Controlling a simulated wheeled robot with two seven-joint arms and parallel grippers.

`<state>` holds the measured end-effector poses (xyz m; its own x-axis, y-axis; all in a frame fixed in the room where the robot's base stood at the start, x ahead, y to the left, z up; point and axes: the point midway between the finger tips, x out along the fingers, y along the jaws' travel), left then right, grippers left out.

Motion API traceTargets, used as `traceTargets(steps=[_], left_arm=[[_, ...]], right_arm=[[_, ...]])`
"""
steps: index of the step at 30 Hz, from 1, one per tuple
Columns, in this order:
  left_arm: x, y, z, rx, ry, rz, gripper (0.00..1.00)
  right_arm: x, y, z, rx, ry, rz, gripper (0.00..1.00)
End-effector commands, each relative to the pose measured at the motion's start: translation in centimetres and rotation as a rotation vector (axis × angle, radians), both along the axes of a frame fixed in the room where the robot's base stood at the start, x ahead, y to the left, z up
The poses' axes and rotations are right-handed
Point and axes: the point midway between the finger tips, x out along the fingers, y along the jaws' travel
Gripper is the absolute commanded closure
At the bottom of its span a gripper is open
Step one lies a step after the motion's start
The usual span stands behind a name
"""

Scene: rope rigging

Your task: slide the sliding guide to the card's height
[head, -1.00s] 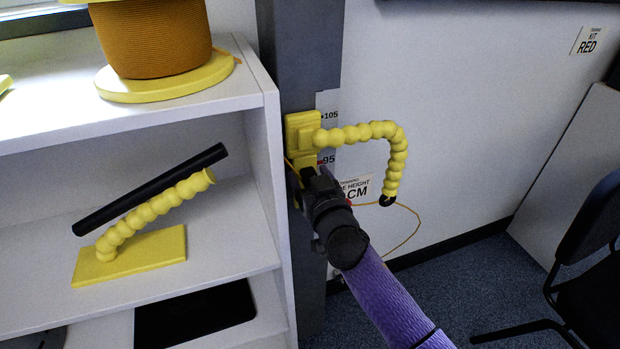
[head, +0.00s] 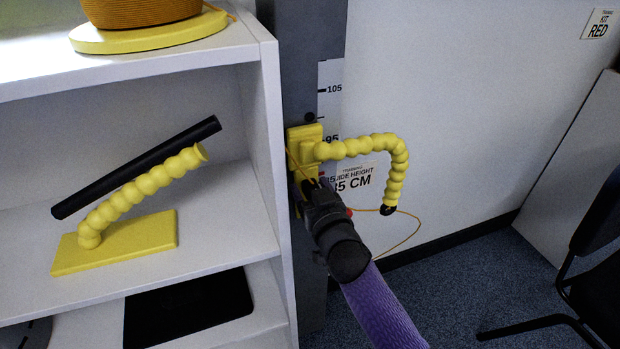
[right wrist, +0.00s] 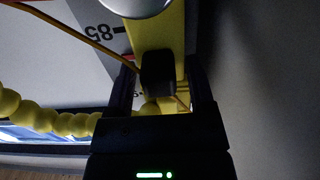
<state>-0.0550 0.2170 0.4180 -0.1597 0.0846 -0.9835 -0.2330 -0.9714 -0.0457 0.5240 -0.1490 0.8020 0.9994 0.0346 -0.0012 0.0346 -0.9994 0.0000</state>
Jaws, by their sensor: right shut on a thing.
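The sliding guide (head: 304,140) is a yellow block on the dark post, with a beaded yellow arm that bends right and down. Its upper part is level with about the 95 mark on the white scale (head: 329,105). My right gripper (head: 312,188) is shut on the guide's lower part, which it partly hides. The card (head: 355,178) on the wall behind reads "HEIGHT" and "5 CM"; its leading digit is partly covered. In the right wrist view the yellow guide (right wrist: 172,40) runs between my fingers, beside an upside-down 85 and a red mark. My left gripper is out of view.
A white shelf unit (head: 268,120) stands close left of the post, holding a yellow stand (head: 115,242) with a black rod (head: 137,167). A thin orange line (head: 405,238) loops right of the gripper. A black chair (head: 595,235) stands at far right.

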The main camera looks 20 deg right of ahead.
Motion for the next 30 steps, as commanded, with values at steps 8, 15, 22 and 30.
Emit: traceTargets(steps=[8,15,22,30], left_arm=[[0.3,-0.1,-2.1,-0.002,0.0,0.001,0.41],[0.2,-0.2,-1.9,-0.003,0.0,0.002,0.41],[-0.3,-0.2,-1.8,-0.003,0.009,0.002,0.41],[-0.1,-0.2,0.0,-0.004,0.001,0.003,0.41]], right_arm=[[0.0,-0.1,-3.0,0.0,0.001,-0.002,1.0],[0.0,-0.1,-2.7,-0.001,-0.002,-0.002,1.0],[0.0,-0.1,-2.7,-0.001,-0.002,-0.001,0.24],[-3.1,-0.1,-2.3,0.002,0.0,-0.002,0.24]])
